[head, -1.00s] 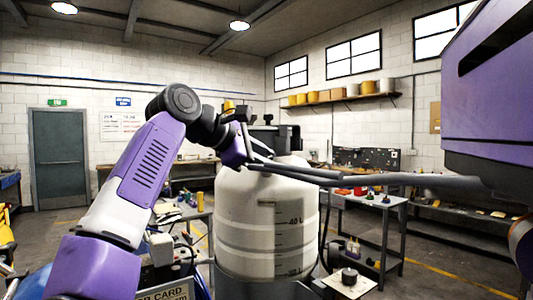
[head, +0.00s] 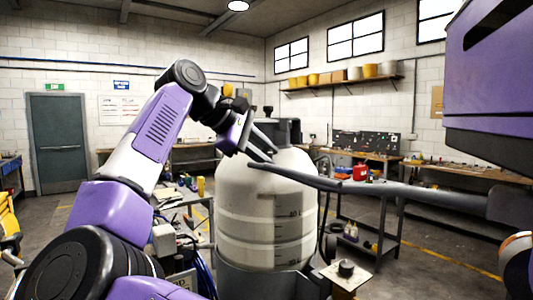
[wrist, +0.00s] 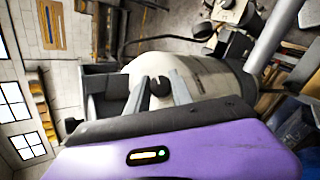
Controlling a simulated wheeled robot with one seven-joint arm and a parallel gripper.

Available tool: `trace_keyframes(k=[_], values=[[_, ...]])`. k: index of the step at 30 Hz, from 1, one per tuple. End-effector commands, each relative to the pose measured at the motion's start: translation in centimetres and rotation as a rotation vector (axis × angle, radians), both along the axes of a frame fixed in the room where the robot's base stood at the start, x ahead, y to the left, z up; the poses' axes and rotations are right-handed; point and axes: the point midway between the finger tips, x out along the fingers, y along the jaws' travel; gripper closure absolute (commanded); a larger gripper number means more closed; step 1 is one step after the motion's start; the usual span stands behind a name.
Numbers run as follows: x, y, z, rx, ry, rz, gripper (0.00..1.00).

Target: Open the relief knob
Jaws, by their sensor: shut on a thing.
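The relief knob is a small round black knob (wrist: 160,87) on the rounded shoulder of a large white tank (wrist: 205,76), seen in the wrist view. My gripper (wrist: 159,84) has its two grey fingers on either side of the knob, shut on it. In the head view my gripper (head: 262,145) reaches down to the upper part of the white tank (head: 264,218). The knob itself cannot be made out there, behind the fingers and wrist. A black fitting (head: 283,130) stands on top of the tank.
A long grey bar (head: 340,185) crosses in front of the tank to the right. A small stand with a black knob-like part (head: 346,268) is at lower right. A metal table (head: 372,207) and a workbench line the right; a cluttered table (head: 183,197) is at left.

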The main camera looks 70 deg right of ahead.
Motion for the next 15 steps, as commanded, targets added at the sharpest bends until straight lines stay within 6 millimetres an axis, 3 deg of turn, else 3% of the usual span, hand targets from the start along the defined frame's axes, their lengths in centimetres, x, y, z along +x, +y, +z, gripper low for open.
trace_keyframes(k=[5,6,9,15], values=[[-0.12,0.05,-0.20,0.005,0.000,-0.004,1.00],[-0.12,0.05,-0.20,0.006,0.000,-0.004,0.69],[-0.10,0.04,-0.17,0.004,0.000,-0.003,0.52],[-0.05,0.02,-0.12,0.003,0.001,-0.001,0.52]])
